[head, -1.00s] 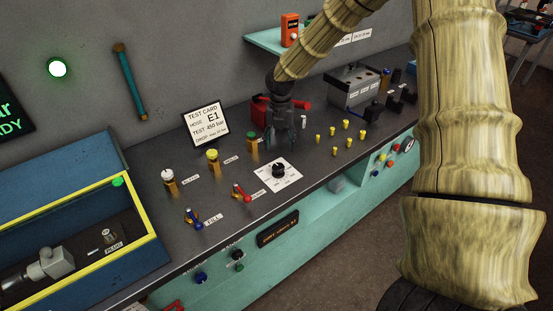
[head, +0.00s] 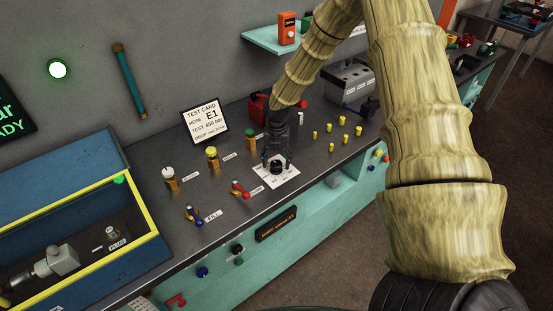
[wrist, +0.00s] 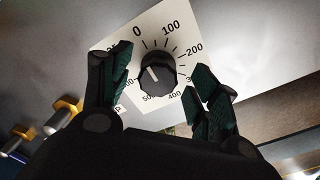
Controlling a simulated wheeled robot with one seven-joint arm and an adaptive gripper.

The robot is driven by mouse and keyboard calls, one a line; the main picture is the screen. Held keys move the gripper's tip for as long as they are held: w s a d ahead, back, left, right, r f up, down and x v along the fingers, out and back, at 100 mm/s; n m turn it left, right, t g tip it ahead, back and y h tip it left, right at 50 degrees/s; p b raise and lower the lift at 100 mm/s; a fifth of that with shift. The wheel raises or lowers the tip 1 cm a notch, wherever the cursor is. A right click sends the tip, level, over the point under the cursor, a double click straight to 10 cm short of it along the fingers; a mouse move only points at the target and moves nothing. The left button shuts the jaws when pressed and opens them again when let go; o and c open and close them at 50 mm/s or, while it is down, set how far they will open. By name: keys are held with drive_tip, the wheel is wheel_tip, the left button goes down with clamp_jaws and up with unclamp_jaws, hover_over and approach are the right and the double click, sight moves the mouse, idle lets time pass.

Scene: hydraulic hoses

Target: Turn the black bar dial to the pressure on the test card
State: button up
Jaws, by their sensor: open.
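The black bar dial (head: 276,169) sits on a white scale plate (head: 264,182) on the bench top. In the wrist view the dial (wrist: 158,70) has a white pointer line; its exact reading is unclear. The scale shows 0, 100, 200, 400 and partly hidden figures. The test card (head: 205,121) reads hose E1, test 450 bar. My gripper (head: 277,160) is over the dial, pointing down. In the wrist view my gripper (wrist: 161,62) is open, one finger on each side of the dial, with visible gaps; contact is not seen.
Left of the dial stand a red-handled valve (head: 240,188), a blue-handled valve (head: 194,215) and capped posts, including a yellow one (head: 212,158). Several yellow pegs (head: 330,128) stand to the right. A yellow-edged blue box (head: 140,210) is at the left.

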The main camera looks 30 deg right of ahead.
drive_tip(key=shift+f, duration=0.15)
drive_tip(key=c, duration=1)
